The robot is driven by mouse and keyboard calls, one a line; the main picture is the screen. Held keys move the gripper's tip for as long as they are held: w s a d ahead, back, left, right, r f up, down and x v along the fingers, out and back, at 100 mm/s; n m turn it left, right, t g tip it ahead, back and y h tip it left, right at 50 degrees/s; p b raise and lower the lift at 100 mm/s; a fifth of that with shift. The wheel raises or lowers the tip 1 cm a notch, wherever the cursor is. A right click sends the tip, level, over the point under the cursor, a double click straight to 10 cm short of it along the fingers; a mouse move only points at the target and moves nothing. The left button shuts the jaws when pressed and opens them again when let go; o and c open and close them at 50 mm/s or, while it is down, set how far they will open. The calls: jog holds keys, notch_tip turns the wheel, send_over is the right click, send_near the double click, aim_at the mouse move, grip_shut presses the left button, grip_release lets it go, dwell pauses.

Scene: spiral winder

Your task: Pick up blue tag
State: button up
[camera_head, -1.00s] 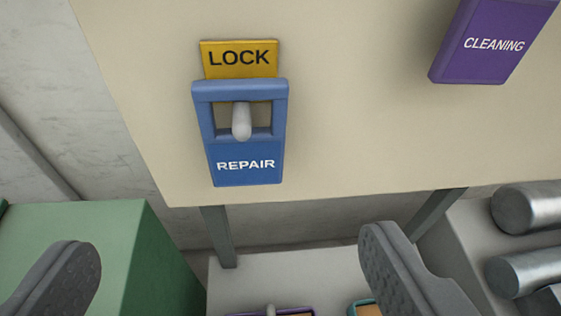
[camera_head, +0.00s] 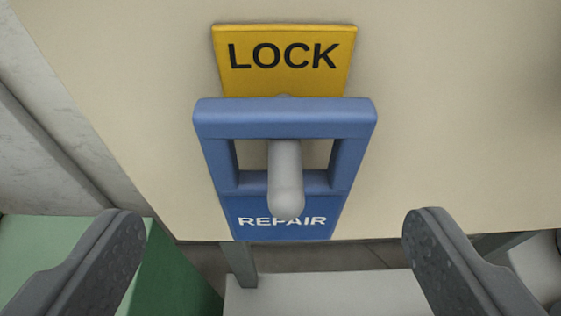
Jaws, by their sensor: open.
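The blue tag (camera_head: 230,165) reads REPAIR and hangs on a pale grey peg (camera_head: 285,185) on a cream board. The peg comes through the tag's square opening and points toward me, covering part of the lettering. A yellow LOCK plate (camera_head: 284,60) is on the board directly above the tag, its lower edge hidden by the tag's top bar. My gripper (camera_head: 275,225) is open and empty. Its two dark fingers are at the lower left and lower right, one on each side of the tag, apart from it.
The cream board (camera_head: 450,130) is bare to the right of the tag. A green box (camera_head: 170,275) stands at the lower left. A light grey surface (camera_head: 330,293) lies below the board, with a grey support leg (camera_head: 240,265) above it. A pale wall (camera_head: 45,120) is at the left.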

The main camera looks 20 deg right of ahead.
aim_at(283, 192)
jog(key=shift+p+x, duration=0.75)
jog(key=shift+x, duration=1.8)
jog(key=shift+d+f, duration=0.1)
jog(key=shift+s, duration=0.1)
jog(key=c, duration=1.1)
